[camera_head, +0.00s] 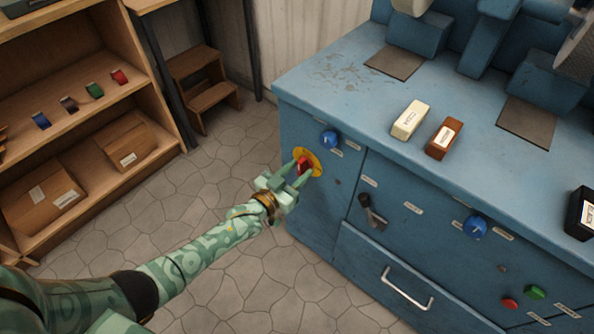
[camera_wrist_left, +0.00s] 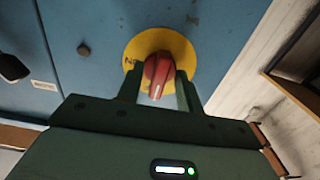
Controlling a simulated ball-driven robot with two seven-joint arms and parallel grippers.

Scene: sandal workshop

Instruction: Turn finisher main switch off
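The main switch is a red rotary knob (camera_head: 304,164) on a round yellow plate (camera_head: 314,155), on the left part of the blue cabinet's front. In the left wrist view the red knob (camera_wrist_left: 158,72) sits in the middle of the yellow plate (camera_wrist_left: 184,50), its handle pointing down toward my gripper. My left gripper (camera_head: 297,176) is at the knob, one finger on each side. The wrist view shows the fingers of the left gripper (camera_wrist_left: 159,88) apart, with the knob between them; firm contact does not show. My right gripper is out of view.
The blue cabinet (camera_head: 343,82) also carries blue knobs (camera_head: 329,139), a black lever (camera_head: 372,213), green (camera_head: 534,292) and red (camera_head: 510,303) buttons and a drawer handle (camera_head: 408,289). A wooden shelf (camera_head: 95,105) with boxes and a step stool (camera_head: 205,88) stand left. Floor between is clear.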

